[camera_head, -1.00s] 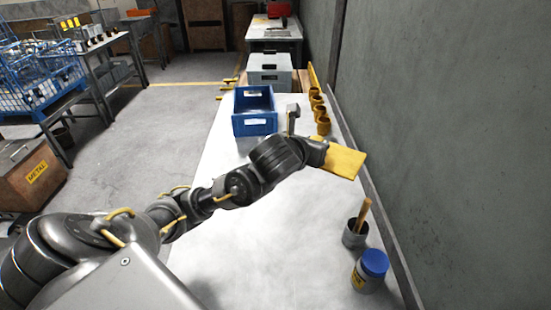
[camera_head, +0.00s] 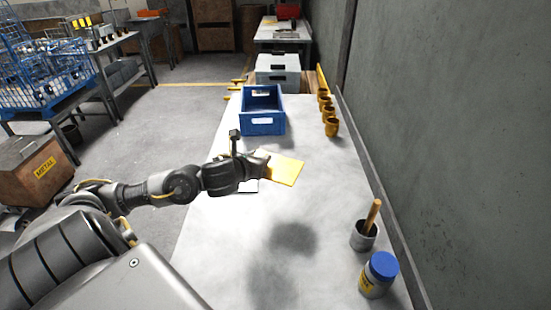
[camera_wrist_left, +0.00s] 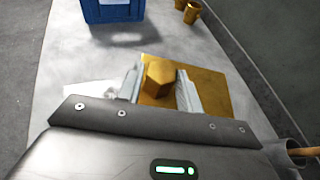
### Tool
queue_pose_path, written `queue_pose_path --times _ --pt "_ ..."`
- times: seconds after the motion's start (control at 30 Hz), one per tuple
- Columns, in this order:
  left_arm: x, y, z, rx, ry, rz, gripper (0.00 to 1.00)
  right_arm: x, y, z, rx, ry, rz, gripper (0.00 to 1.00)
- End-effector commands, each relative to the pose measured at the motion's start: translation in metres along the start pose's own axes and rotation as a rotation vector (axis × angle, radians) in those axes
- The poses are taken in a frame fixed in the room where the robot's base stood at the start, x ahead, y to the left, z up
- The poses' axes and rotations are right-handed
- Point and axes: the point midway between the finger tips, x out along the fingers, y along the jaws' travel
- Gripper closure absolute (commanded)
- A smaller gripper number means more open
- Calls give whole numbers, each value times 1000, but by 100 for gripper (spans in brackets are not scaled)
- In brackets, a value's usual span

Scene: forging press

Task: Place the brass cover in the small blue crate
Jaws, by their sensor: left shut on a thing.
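The brass cover (camera_head: 286,172) is a flat square gold-yellow plate. In the left wrist view its hexagonal knob (camera_wrist_left: 158,77) stands between the fingers, with the plate (camera_wrist_left: 210,92) spreading beyond them to the right. My left gripper (camera_head: 257,164) is shut on the knob. It holds the cover over the table on the near side of the small blue crate (camera_head: 262,125). The crate also shows at the top of the left wrist view (camera_wrist_left: 113,12). The visible part of its inside looks empty. The height of the cover above the table is hard to tell. My right gripper is not in view.
Several brass cups (camera_head: 331,127) stand in a row right of the crate, near the wall. A grey crate (camera_head: 278,72) stands behind it. A blue-lidded jar (camera_head: 378,275) and a cup with a wooden handle (camera_head: 364,235) stand at the near right. A white sheet (camera_wrist_left: 90,88) lies left of the cover.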

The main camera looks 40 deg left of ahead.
Motion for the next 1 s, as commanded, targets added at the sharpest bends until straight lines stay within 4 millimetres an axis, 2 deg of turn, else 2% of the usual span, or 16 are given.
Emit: queue_pose_path --times 0.17,0.43,0.6,0.8,1.0 --pt "31 -1 5 -12 -7 0 100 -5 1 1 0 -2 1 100" --pt "96 -4 4 -11 -7 0 100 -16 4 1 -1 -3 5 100" --pt "128 -4 -16 -9 -6 0 100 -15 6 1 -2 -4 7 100" --pt "150 -5 -27 -8 -9 -1 100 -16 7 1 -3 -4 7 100" --pt "155 -4 -30 -5 -9 0 100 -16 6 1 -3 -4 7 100"
